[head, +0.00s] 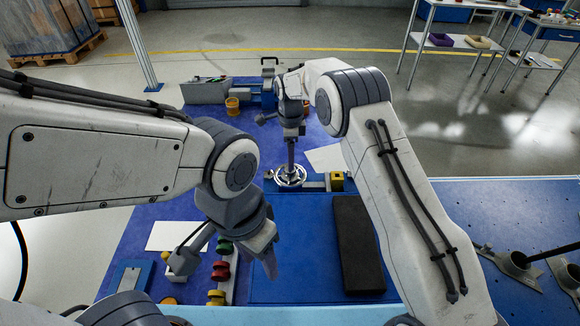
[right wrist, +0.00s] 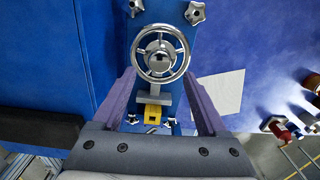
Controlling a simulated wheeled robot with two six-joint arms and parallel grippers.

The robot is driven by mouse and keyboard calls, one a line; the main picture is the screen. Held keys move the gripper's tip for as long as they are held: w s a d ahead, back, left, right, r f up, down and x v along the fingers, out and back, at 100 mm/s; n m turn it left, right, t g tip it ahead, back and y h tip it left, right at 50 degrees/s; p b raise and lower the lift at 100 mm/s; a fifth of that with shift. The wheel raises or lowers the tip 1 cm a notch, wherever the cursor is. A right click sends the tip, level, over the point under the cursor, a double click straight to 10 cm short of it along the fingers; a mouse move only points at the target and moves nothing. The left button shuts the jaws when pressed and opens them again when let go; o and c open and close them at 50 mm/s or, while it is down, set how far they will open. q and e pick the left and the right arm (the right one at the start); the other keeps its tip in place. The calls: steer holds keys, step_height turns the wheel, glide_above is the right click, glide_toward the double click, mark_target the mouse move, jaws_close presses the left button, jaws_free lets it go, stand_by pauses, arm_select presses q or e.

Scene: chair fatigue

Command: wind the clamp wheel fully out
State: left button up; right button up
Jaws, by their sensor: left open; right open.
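The clamp wheel is a chrome spoked handwheel (head: 290,177) on the blue table, at the end of a blue and grey clamp with a yellow block (head: 337,181). In the right wrist view the wheel (right wrist: 160,57) lies face-on just beyond my right gripper (right wrist: 159,75), whose two purple fingers are spread on either side of its near part. I cannot tell whether they touch the rim. In the head view my right gripper (head: 291,150) points down above the wheel. My left gripper (head: 222,260) is open and empty, low over the table's front left.
Several coloured knobs (head: 222,270) stand beside my left gripper. White sheets (head: 178,236) lie on the table. A grey bin (head: 206,92) and an orange pot (head: 233,106) are at the back. Metal stands (head: 518,265) are at right.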

mark_target(290, 174)
step_height(290, 174, down, 5)
stand_by(0.3)
jaws_close()
